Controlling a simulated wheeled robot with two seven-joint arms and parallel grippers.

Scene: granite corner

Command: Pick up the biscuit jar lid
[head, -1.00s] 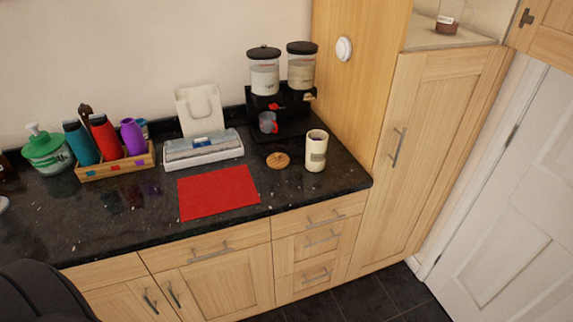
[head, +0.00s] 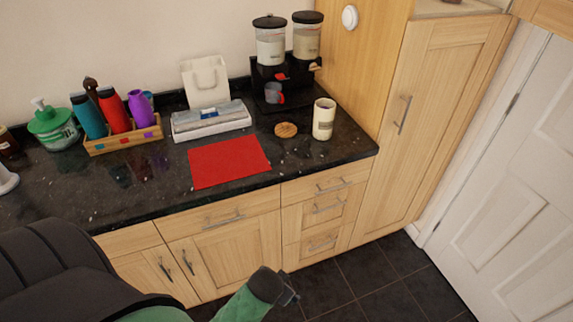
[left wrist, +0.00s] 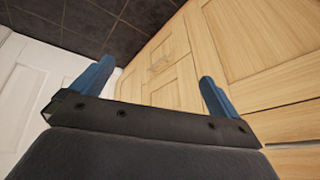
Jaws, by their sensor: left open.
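The biscuit jar lid (head: 286,130), a round flat wooden disc with a knob, lies on the dark granite counter (head: 330,152). The cream jar (head: 324,119) stands upright to its right, a short gap apart. My left gripper shows in the left wrist view (left wrist: 157,82), its two blue fingers spread apart with nothing between them. In the head view my left arm comes in from the lower left, and its gripper end (head: 284,293) is in front of the cabinets, below counter height and well away from the lid. My right gripper is not in view.
A red mat (head: 229,162) lies left of the lid. Behind are a cereal dispenser (head: 270,44) with a mug (head: 274,93), a white box (head: 211,122) and a paper bag (head: 206,82). A bottle crate (head: 124,139) stands left. A tall cupboard (head: 432,120) bounds the right.

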